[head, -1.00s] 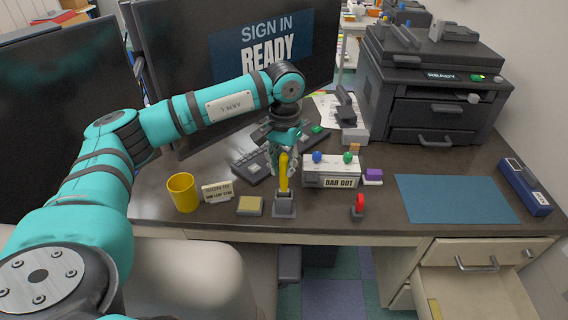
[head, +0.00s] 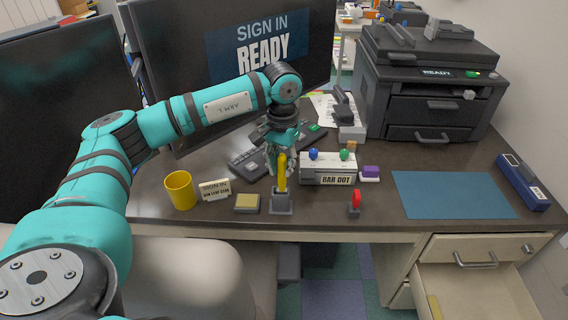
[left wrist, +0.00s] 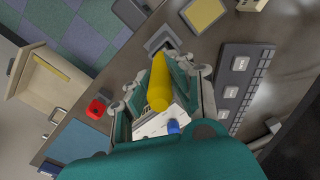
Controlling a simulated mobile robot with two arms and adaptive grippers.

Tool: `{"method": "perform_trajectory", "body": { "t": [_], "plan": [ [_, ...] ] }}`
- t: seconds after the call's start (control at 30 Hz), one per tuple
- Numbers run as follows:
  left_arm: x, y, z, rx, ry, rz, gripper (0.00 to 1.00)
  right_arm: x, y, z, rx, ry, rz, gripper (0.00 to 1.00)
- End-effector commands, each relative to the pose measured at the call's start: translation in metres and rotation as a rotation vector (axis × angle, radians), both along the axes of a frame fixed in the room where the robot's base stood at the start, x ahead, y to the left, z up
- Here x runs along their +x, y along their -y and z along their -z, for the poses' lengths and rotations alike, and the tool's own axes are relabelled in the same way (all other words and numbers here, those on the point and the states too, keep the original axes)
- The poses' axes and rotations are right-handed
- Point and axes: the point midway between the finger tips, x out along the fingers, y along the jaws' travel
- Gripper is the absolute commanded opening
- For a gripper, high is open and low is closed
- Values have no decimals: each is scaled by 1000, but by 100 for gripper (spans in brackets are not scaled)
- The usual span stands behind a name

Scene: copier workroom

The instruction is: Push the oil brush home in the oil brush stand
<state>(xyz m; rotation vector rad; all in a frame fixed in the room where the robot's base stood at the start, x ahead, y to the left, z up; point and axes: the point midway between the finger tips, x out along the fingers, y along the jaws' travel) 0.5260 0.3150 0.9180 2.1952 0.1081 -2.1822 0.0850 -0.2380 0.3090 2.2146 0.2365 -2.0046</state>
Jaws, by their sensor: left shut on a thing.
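The oil brush (head: 282,172) has a yellow handle and stands about upright, its lower end in the small grey oil brush stand (head: 282,207) near the front edge of the desk. My left gripper (head: 281,163) comes down from above and is shut on the yellow handle. In the left wrist view the handle (left wrist: 160,84) lies between the fingers (left wrist: 162,75), with the grey stand (left wrist: 160,40) beyond its far end. How deep the brush sits is hidden inside the stand. My right gripper is not in view.
A yellow mug (head: 181,190), a sign (head: 214,190) and a yellow-topped pad (head: 247,203) are left of the stand. A white box (head: 328,170) with knobs and a red-topped item (head: 355,201) are right. A drawer (head: 470,285) stands open below the desk.

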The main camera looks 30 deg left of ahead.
Motion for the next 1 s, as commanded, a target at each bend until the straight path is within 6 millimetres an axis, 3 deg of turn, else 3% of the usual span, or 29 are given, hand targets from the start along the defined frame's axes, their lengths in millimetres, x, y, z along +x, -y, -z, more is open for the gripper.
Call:
{"method": "perform_trajectory", "body": {
  "t": [0.03,0.5,0.53,0.7,1.0],
  "plan": [
    [-3,7,21,-8,-16,12,0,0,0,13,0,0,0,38],
    [-2,7,25,-11,-13,13,0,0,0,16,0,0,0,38],
    [-2,7,25,-11,-13,13,22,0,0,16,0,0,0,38],
    [-2,7,25,-9,-14,13,45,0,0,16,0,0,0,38],
    [-3,7,24,-7,-15,12,47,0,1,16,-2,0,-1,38]
  ]
}}
